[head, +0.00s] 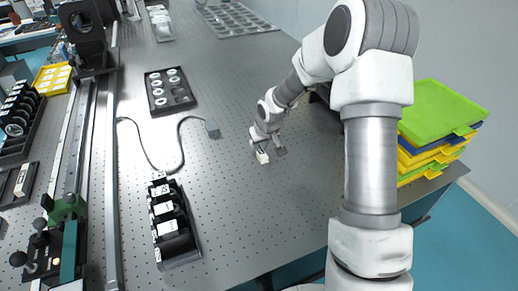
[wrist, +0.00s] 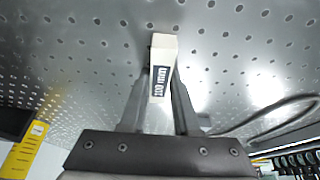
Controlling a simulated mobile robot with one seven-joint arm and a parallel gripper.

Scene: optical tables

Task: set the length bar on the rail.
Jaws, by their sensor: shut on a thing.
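The length bar (wrist: 161,62) is a pale block with a dark label reading "100 mm". In the wrist view it stands out between the two fingers of my gripper (wrist: 160,95), which is shut on it. In the head view the bar (head: 262,157) is a small white piece at my gripper (head: 266,149), over the right middle of the perforated table; I cannot tell whether it touches the surface. The long metal rail (head: 69,150) runs along the table's left side, well away from my gripper. A green carriage (head: 70,225) sits toward its near end.
A black rack with labelled blocks (head: 173,225) stands between the rail and my gripper. A dark tray with round parts (head: 169,91) lies behind it, and a cable leads to a small grey box (head: 212,129). Stacked coloured trays (head: 435,125) stand right.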

